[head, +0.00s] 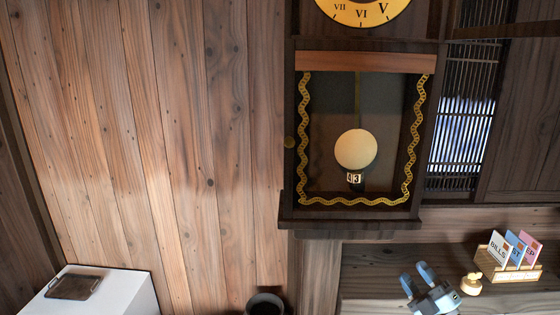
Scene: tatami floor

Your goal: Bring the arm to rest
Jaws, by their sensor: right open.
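My right gripper (415,274) shows at the bottom right of the head view, with blue-grey fingers. Its fingers are apart and I see nothing between them. It is in front of a dark wooden surface, to the left of a small tan object (471,284). It appears apart from that object, though the depth between them is hard to tell. My left gripper is not in view.
A pendulum clock (357,130) hangs on the wooden wall above. A letter holder (510,274) with several cards stands at the right. A white cabinet (110,295) with a dark tray (74,286) is at lower left. A dark round pot (265,302) shows at the bottom.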

